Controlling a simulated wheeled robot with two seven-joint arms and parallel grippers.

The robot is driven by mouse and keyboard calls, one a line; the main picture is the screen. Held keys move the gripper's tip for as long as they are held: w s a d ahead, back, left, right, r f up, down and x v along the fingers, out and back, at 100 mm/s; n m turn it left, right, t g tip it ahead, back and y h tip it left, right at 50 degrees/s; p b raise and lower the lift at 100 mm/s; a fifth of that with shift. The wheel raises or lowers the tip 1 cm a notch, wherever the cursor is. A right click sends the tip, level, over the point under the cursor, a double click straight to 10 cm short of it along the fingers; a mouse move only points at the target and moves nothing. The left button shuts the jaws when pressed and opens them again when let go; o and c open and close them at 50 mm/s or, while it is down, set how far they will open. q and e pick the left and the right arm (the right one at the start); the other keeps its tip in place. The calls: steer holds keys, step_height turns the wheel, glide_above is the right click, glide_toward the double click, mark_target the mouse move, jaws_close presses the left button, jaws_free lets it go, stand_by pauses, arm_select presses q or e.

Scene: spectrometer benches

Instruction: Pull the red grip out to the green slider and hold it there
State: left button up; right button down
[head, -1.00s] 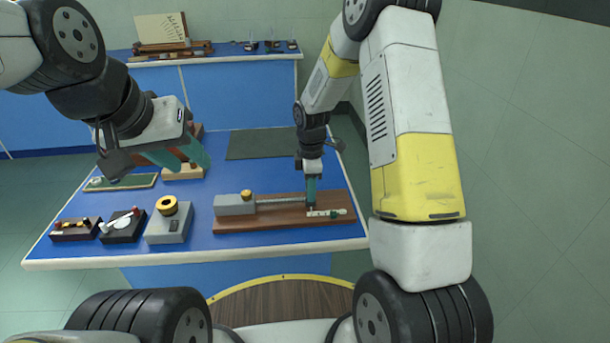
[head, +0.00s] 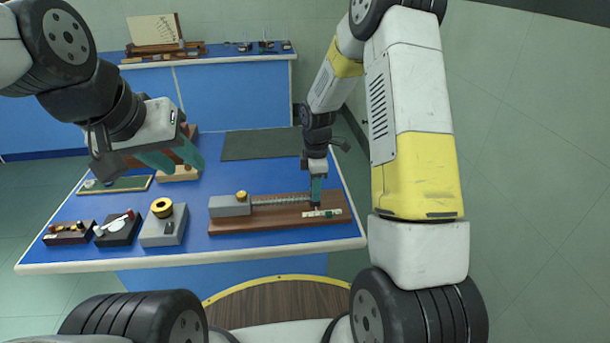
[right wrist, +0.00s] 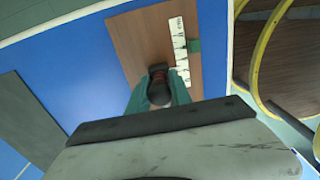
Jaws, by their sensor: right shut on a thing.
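A wooden board (head: 275,220) on the blue table carries a grey block (head: 229,206), a coiled spring (head: 280,199) and a white scale (head: 311,216). My right gripper (head: 316,203) points down over the board and is shut on the red grip (right wrist: 158,75), which looks dark red in the right wrist view. The green slider (right wrist: 193,46) sits on the scale, further from the block than the grip, so the two are apart along the scale. My left gripper (head: 177,160) is open and empty above the table's left part.
Left of the board stand a grey box with a yellow knob (head: 163,224), a black device (head: 118,228) and a dark wooden box (head: 69,232). A dark mat (head: 255,144) lies behind the board. A second blue bench (head: 235,90) stands at the back.

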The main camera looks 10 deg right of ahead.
steer(key=shift+w+d+r, duration=0.1)
steer(key=shift+d, duration=1.5)
arm_select(q)
steer(key=shift+o, duration=0.2)
steer(key=shift+o, duration=1.1)
steer(key=n+g+y, duration=0.2)
steer(key=n+g, duration=0.4)
steer(key=n, duration=0.1)
glide_above(241, 193)
step_height(241, 193, down, 15)
step_height(241, 193, down, 12)
steer(key=shift+s+f, duration=0.1)
steer(key=shift+f, duration=0.15)
jaws_close()
